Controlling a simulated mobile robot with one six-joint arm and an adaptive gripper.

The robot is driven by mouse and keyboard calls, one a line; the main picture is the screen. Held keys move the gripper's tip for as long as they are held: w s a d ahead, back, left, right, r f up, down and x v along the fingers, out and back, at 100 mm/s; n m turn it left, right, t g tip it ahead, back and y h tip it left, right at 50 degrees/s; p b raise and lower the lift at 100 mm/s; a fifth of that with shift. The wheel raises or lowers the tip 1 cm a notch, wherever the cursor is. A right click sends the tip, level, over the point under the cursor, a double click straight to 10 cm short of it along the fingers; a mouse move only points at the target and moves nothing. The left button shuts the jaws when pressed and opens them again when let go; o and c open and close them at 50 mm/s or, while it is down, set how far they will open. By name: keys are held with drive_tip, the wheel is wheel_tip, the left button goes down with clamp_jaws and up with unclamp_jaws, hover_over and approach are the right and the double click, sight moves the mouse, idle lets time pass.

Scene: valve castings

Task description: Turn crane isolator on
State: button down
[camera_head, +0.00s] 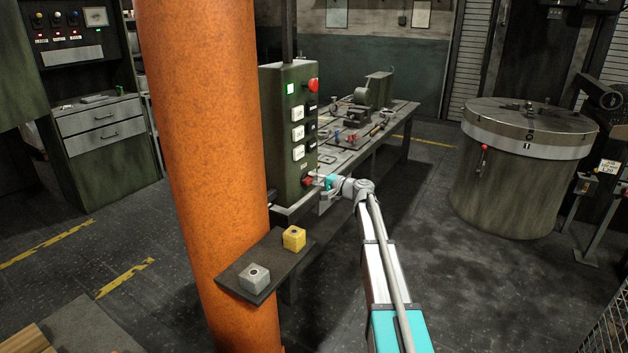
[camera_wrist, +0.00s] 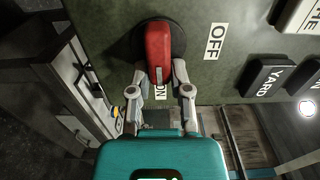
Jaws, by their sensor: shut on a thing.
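The crane control box (camera_head: 278,135) is a dark green upright panel beside the orange column. Its isolator is a red handle (camera_head: 308,181) low on the front face. In the wrist view the red handle (camera_wrist: 158,45) sits on a dark round base. Its lower end in that view lies over the ON label (camera_wrist: 160,92), and the OFF label (camera_wrist: 214,42) is to its right. My gripper (camera_wrist: 159,75) has a finger on each side of the handle's lower end and is shut on it. In the head view my gripper (camera_head: 319,180) reaches the box from the right.
White and black push buttons (camera_head: 298,133) and a red stop button (camera_head: 313,85) are above the isolator. A small shelf (camera_head: 235,277) holds a grey block (camera_head: 255,279) and a yellow block (camera_head: 294,238). A workbench (camera_head: 395,125) stands behind; open floor lies right.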

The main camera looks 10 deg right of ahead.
idle(0.3)
drive_tip(key=c, duration=0.6)
unclamp_jaws()
drive_tip(key=shift+o, duration=0.2)
drive_tip(key=v, duration=1.2)
